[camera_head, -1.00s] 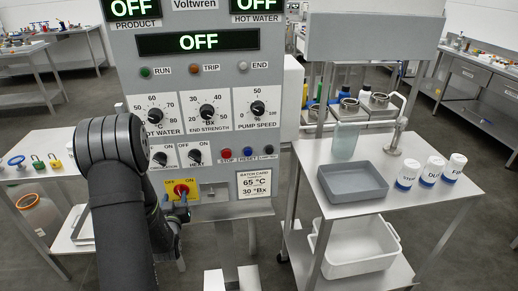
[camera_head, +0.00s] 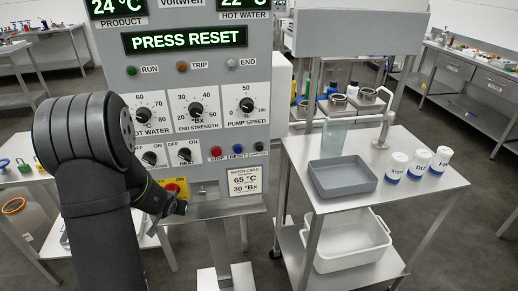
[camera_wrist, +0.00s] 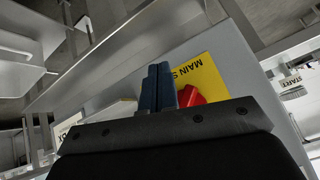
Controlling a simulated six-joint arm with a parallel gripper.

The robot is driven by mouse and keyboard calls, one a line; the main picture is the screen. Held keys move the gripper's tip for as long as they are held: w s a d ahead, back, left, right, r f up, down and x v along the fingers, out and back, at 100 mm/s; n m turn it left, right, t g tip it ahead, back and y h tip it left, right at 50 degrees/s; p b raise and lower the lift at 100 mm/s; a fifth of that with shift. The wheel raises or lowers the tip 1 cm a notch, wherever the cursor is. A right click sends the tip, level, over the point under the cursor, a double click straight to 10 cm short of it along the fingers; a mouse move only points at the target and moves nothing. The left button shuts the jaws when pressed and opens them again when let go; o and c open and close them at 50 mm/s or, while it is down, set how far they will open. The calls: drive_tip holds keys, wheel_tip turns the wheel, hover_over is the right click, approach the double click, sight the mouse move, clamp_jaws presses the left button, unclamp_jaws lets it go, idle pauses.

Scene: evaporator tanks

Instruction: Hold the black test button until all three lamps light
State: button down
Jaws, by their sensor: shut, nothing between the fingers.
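The black test button (camera_head: 259,146) is the right one of three small buttons on the grey panel, beside the blue reset button (camera_head: 237,149) and the red stop button (camera_head: 216,152). The green RUN lamp (camera_head: 131,71), orange TRIP lamp (camera_head: 182,67) and white END lamp (camera_head: 231,63) sit higher up and look unlit. My gripper (camera_head: 182,207) is low and left of the buttons, by the yellow main switch plate (camera_head: 182,184). In the wrist view its shut blue fingers (camera_wrist: 158,86) are beside the red switch handle (camera_wrist: 190,96); contact is unclear.
The display (camera_head: 186,39) reads PRESS RESET. Dial knobs (camera_head: 196,109) stand out above the buttons. A steel ledge (camera_head: 225,208) juts out under the panel. A trolley (camera_head: 400,205) with a grey tray (camera_head: 342,190) and several white bottles stands at right.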

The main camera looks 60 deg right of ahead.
sight(259, 147)
drive_tip(key=s+d+r+m+y, duration=0.35)
drive_tip(key=s+d+m, duration=0.25)
drive_tip(key=s+d, duration=0.5)
drive_tip(key=s+d+r+m+t, duration=0.2)
drive_tip(key=s+r+t, duration=0.1)
drive_tip(key=s+r, duration=0.4)
drive_tip(key=s+d+r+m+t, duration=0.2)
drive_tip(key=s+r+t, duration=0.2)
drive_tip(key=s+r, duration=0.3)
drive_tip(key=s+y, duration=0.1)
drive_tip(key=s, duration=0.3)
drive_tip(key=shift+s+d+r, duration=0.25)
drive_tip(key=w+d, duration=0.6)
drive_tip(key=shift+w, duration=0.15)
drive_tip(key=shift+w+d, duration=0.1)
drive_tip(key=shift+d, duration=0.1)
idle(0.9)
drive_tip(key=shift+w+d, duration=0.2)
drive_tip(key=shift+d, duration=0.05)
